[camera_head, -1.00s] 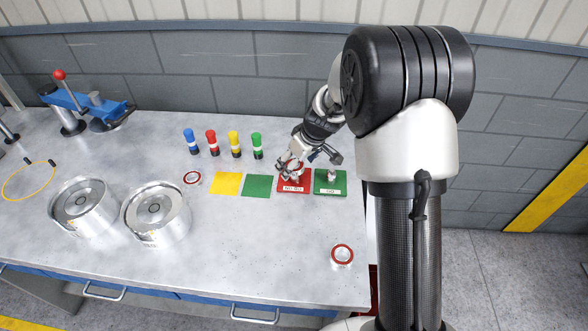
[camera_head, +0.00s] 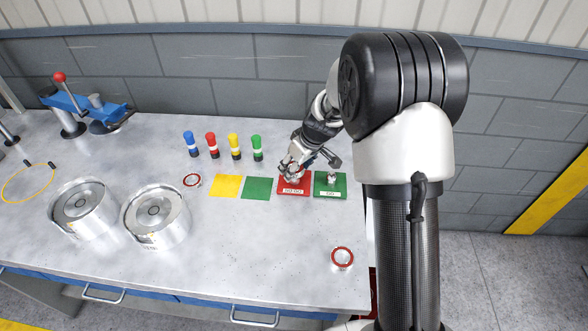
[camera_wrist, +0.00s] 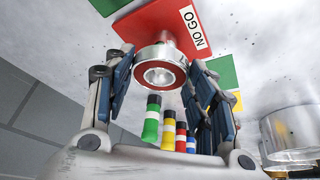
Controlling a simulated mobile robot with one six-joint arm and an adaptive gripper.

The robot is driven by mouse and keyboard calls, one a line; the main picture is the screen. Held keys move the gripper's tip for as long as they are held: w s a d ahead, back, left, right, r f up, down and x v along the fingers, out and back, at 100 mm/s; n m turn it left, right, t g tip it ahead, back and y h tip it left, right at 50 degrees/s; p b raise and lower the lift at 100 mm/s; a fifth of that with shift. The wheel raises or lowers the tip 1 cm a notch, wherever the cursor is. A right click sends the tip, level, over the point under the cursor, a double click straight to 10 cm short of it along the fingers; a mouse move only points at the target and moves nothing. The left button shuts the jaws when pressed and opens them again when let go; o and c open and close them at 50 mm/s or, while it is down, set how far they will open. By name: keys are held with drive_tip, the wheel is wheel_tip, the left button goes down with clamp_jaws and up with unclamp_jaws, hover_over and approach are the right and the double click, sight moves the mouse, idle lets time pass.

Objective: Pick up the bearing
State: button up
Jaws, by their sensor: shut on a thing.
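The bearing (camera_wrist: 161,76) is a silver ring with a red inner face. In the wrist view it sits between the two fingers of my gripper (camera_wrist: 160,88), which is shut on it. Behind it is the red NO GO pad (camera_wrist: 150,28). In the head view my gripper (camera_head: 293,172) is over the red pad (camera_head: 294,188), and the fingers largely hide the bearing. I cannot tell whether the bearing touches the pad.
A green GO pad (camera_head: 331,191) with a small metal piece is to the right. A green square (camera_head: 257,188) and yellow square (camera_head: 226,186) lie left. Red-ringed parts lie on the table (camera_head: 342,258) and (camera_head: 192,180). Several coloured cylinders stand behind; two metal housings (camera_head: 157,220) stand left.

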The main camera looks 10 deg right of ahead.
drive_tip(key=shift+c, duration=1.4)
wheel_tip(320, 180, up, 20)
drive_tip(key=p, duration=0.6)
drive_tip(key=s+f+m+h+b, duration=0.2)
drive_tip(key=s+f+m, duration=0.4)
drive_tip(key=s+f, duration=1)
drive_tip(key=w+d+r, duration=0.6)
drive_tip(key=w+a+r+n+y+p, duration=0.1)
drive_tip(key=w+a+r+n+y, duration=0.1)
drive_tip(key=w+a+r+n, duration=0.4)
drive_tip(key=w+r, duration=0.4)
wheel_tip(320, 180, down, 20)
drive_tip(key=b, duration=0.5)
drive_tip(key=shift+r, duration=0.2)
